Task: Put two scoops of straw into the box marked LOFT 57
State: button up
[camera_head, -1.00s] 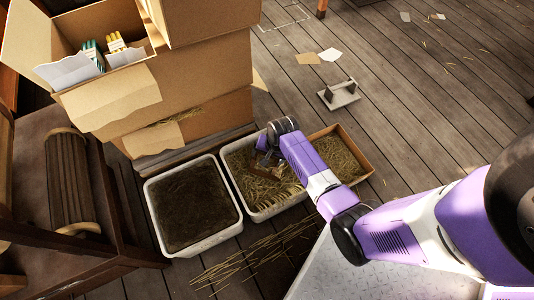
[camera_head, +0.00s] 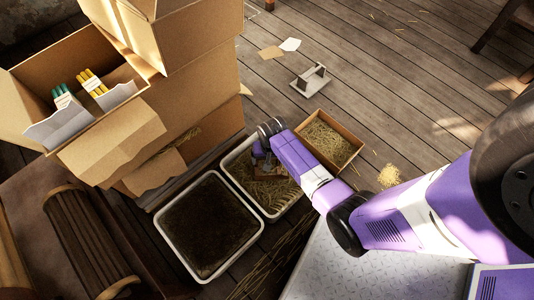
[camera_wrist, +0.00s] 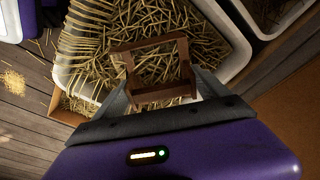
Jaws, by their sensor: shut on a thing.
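My gripper (camera_head: 264,160) is low over the white tub of straw (camera_head: 232,164). In the wrist view its fingers (camera_wrist: 165,95) are shut on a brown scoop (camera_wrist: 128,62), seen as an open squared frame. The scoop lies at or just above the straw (camera_wrist: 95,45); whether it holds any is unclear. In the head view the scoop (camera_head: 268,176) is partly hidden by my arm. A small brown box (camera_head: 352,134) with straw in it stands beside the tub. No LOFT 57 marking is readable on any box.
A second white tub (camera_head: 160,222) with dark contents stands left of the straw tub. Stacked cardboard boxes (camera_head: 205,95) rise behind. Loose straw (camera_head: 388,176) lies right of the brown box.

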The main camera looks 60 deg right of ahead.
notch_tip(320, 180, up, 8)
jog(key=p, duration=0.5)
jog(key=shift+w+a+r+g, duration=0.15)
jog(key=shift+w+g, duration=0.1)
jog(key=shift+g, duration=0.05)
